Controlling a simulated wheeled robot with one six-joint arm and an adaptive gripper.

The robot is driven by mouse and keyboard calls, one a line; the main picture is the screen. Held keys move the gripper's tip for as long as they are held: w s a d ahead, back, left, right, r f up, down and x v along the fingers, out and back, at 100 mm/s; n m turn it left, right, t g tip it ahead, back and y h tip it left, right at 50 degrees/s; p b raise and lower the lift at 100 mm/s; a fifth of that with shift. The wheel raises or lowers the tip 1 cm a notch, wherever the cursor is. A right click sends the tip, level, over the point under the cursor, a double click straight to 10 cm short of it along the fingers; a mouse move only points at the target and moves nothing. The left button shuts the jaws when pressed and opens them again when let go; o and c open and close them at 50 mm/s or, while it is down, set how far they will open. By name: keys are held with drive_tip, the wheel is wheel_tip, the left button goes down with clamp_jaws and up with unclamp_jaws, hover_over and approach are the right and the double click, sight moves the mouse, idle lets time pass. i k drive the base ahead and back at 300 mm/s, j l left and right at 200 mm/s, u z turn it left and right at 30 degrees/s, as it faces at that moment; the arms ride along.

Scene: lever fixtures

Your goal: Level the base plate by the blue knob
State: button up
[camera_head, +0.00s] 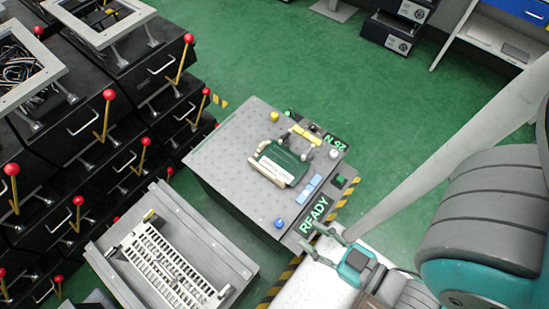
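The base plate (228,148) is a grey dotted plate on top of a dark box in the middle of the view. The blue knob (279,223) is a small round knob at the plate's near corner. A yellow knob (274,116) and a white knob (334,153) stand at two other corners. My gripper (312,236), teal with grey fingers, is just right of and below the blue knob, apart from it in the picture. Its fingers look spread with nothing between them. Whether the plate is tilted is too fine to tell.
A green device (284,165) with pale handles sits on the plate, beside yellow blocks (304,133) and blue blocks (311,187). A green READY sign (314,214) borders the plate. Black drawers with red-knobbed levers (109,95) stand left; a grey tray (210,238) lies lower left.

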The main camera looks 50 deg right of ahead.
sight(279, 223)
drive_tip(key=k+j+z, duration=0.1)
drive_tip(key=j+z, duration=0.25)
drive_tip(key=k+j+z, duration=0.15)
drive_tip(key=j+z, duration=0.15)
drive_tip(key=k+j+z, duration=0.2)
drive_tip(key=j+z, duration=0.15)
drive_tip(key=k+j, duration=0.2)
drive_tip(key=k, duration=0.3)
drive_tip(key=k+j, duration=0.15)
drive_tip(key=k, duration=0.4)
